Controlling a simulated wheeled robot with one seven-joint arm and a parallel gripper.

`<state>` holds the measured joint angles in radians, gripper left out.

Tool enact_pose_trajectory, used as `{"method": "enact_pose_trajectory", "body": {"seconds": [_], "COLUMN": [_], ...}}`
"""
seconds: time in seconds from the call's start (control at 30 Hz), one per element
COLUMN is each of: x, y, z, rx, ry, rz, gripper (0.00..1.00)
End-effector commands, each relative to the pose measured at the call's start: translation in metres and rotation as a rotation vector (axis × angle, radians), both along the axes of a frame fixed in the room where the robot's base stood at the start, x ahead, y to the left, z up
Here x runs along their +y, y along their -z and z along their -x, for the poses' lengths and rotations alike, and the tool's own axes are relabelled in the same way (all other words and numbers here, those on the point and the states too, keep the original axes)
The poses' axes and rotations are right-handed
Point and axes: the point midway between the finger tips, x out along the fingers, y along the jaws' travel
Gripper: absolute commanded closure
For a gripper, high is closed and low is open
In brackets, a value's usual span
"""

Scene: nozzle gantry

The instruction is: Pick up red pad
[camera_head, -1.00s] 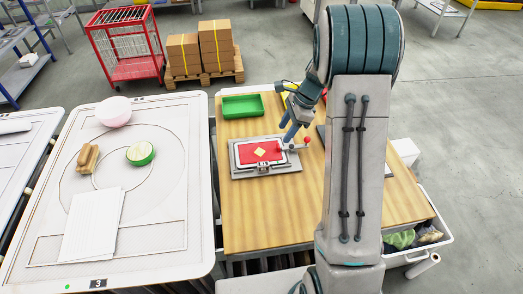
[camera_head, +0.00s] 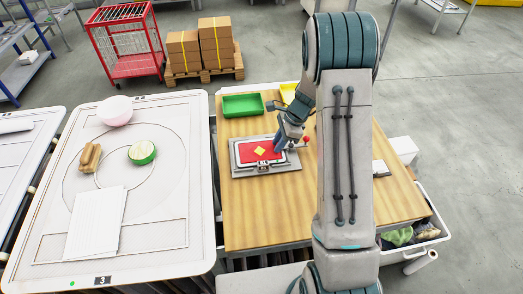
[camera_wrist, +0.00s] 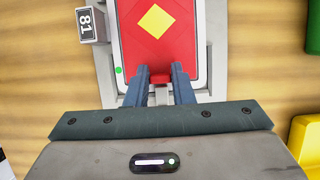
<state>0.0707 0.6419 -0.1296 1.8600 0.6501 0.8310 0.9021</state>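The red pad (camera_head: 247,154) has a yellow diamond on top and lies flat in a grey fixture (camera_head: 238,172) on the wooden table. In the wrist view the red pad (camera_wrist: 150,52) shows a small red tab (camera_wrist: 160,77) at its near edge. My gripper (camera_head: 286,144) is at the pad's right end in the head view. In the wrist view its two blue-grey fingers (camera_wrist: 160,82) stand apart, one on each side of the tab, with narrow gaps visible. Whether the fingertips are level with the tab is hard to tell.
A green tray (camera_head: 243,106) and a yellow bin (camera_head: 289,91) stand behind the fixture. A red knob (camera_head: 306,140) is just right of my gripper. The table's front is clear.

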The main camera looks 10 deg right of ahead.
Motion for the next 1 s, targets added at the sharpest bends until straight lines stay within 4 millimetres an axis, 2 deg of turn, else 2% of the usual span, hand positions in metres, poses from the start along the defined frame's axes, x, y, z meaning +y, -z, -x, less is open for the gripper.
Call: {"method": "enact_pose_trajectory", "body": {"seconds": [0.47,0.63,0.77,1.0], "x": [0.000,0.000,0.001,0.047], "y": [-0.004,-0.020,-0.043,-0.073], "z": [0.000,-0.001,-0.001,-0.035], "rx": [-0.002,-0.004,-0.005,-0.003], "ry": [0.001,-0.001,-0.002,-0.005], "rz": [0.000,0.001,0.001,0.000], "gripper": [0.99,0.99,0.99,0.99]}}
